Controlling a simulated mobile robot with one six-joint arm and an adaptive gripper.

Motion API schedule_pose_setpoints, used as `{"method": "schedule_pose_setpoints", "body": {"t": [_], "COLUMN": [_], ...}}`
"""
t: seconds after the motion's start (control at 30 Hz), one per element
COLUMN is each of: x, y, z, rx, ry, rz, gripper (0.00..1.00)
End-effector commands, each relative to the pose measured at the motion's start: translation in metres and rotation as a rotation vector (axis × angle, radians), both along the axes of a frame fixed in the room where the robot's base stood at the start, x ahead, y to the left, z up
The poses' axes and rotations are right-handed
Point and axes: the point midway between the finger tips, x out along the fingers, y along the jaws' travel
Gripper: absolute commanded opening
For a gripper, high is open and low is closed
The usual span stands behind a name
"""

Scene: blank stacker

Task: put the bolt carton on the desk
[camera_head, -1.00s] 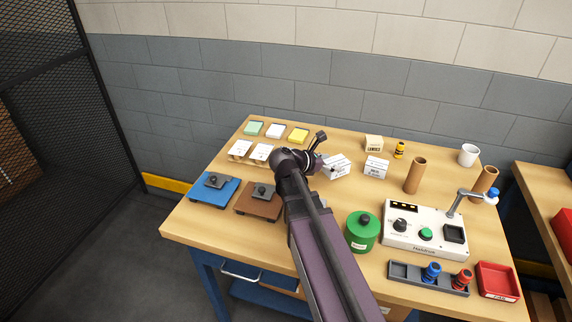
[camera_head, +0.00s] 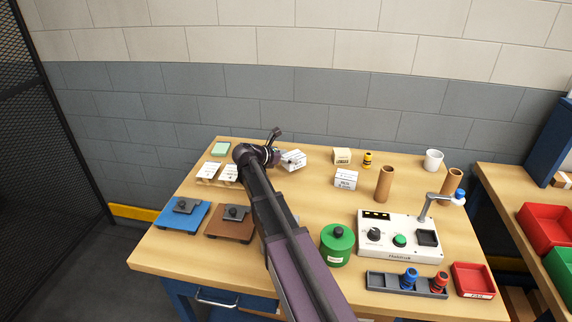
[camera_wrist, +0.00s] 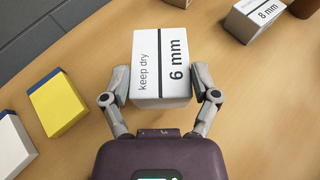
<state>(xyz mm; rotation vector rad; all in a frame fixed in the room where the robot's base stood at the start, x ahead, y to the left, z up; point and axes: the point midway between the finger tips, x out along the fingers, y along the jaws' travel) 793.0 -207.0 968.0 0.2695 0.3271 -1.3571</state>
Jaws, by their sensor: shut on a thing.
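My gripper (camera_wrist: 162,84) is shut on a white carton (camera_wrist: 162,50) marked "6 mm" and "keep dry", with one finger on each side of it. In the head view the carton (camera_head: 294,160) shows at the end of my gripper (camera_head: 279,158), over the back part of the desk (camera_head: 300,206). It appears a little above the desk top, though its underside is hidden. A similar white carton (camera_head: 345,179) stands to its right on the desk; in the wrist view this other carton (camera_wrist: 255,15) reads "8 mm".

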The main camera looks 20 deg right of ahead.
Motion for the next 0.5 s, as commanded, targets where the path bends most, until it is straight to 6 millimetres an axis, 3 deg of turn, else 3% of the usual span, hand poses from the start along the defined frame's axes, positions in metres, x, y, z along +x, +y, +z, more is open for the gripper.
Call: {"method": "schedule_pose_setpoints", "body": {"t": [0.5], "x": [0.0095], "y": [-0.0011], "z": [-0.0009], "rx": [-0.001], "ry": [0.000], "rz": [0.000], "gripper": [0.18]}}
